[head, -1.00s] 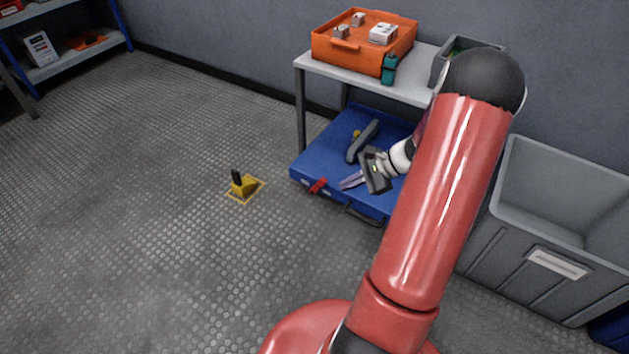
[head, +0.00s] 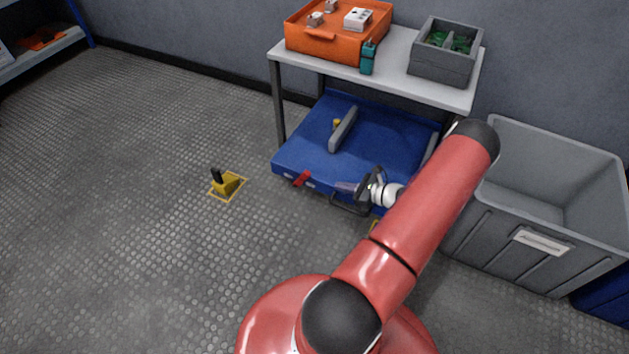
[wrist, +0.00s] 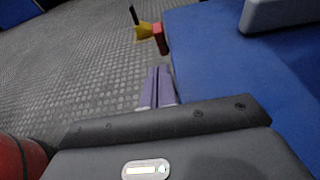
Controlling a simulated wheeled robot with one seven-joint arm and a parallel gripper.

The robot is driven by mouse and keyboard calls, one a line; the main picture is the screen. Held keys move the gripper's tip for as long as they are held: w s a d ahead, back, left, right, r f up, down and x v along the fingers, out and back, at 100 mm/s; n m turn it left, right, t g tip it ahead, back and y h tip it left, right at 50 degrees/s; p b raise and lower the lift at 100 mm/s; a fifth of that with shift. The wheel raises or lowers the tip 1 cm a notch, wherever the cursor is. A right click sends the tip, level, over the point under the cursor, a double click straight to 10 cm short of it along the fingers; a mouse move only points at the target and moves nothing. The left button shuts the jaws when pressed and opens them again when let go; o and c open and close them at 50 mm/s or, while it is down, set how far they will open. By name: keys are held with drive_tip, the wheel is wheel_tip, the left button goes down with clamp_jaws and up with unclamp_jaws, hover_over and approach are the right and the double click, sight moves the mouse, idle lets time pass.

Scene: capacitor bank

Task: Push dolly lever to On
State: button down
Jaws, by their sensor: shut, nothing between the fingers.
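The blue dolly (head: 385,140) sits low under the table. Its red lever (head: 302,178) sticks out from the front edge, between two small pale marks too small to read. The red lever also shows at the top of the wrist view (wrist: 159,38), beyond my fingertips. My gripper (head: 341,187) is shut and empty, with its purple fingers together. It is at the dolly's front edge, to the right of the lever and apart from it. The shut fingers (wrist: 155,72) point toward the lever in the wrist view.
A yellow floor block (head: 228,183) with a black handle stands left of the dolly. A grey table (head: 395,72) above the dolly carries an orange crate (head: 335,45) and a grey divided bin (head: 443,65). A large grey bin (head: 540,245) stands right. The floor at left is clear.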

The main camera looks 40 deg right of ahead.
sight(306, 179)
drive_tip(key=b+x, duration=0.1)
drive_tip(key=x, duration=0.9)
drive_tip(key=shift+a+r, duration=0.15)
